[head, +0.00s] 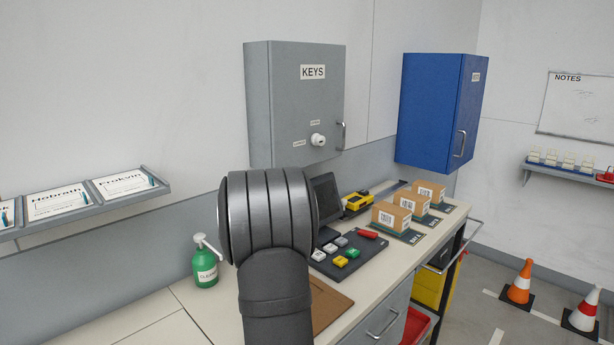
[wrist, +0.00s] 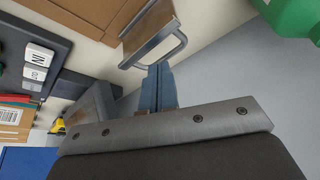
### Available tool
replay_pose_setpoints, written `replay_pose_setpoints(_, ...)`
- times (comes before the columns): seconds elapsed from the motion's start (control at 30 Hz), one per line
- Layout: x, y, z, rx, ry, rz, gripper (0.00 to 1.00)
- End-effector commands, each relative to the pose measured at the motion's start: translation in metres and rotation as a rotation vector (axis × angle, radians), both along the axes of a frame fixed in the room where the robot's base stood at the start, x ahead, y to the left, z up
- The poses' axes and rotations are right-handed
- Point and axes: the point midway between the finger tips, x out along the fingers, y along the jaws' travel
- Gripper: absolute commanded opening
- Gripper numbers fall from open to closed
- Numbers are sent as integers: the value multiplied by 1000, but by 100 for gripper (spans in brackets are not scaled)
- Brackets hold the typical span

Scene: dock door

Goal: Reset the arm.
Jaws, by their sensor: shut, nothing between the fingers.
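My arm stands in the middle of the head view, over the worktop, and hides my gripper there. In the wrist view my gripper (wrist: 158,88) shows as two narrow blue-grey fingers closed together, with nothing between them. Beyond the fingertips is a brown piece with a metal loop (wrist: 155,45); I cannot tell whether the fingers touch it. A green pump bottle (head: 205,267) stands left of my arm; it also shows at the wrist view's top right (wrist: 295,15). The grey KEYS cabinet (head: 290,100) on the wall behind is shut.
A button panel (head: 345,255), a dark screen (head: 326,200), a yellow device (head: 357,202) and several small cartons (head: 390,218) stand on the worktop right of my arm. A blue cabinet (head: 435,110) hangs at the right. A sign shelf (head: 90,205) is at the left. Cones (head: 521,283) stand on the floor.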

Motion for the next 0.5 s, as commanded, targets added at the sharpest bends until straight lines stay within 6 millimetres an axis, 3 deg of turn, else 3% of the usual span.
replay_pose_setpoints(0.17, 0, 0, -14, 0, 0, 0, 0)
replay_pose_setpoints(0.43, 0, 0, -16, 0, 0, 0, 0)
replay_pose_setpoints(0.5, 0, 0, -16, 0, -1, 0, 12)
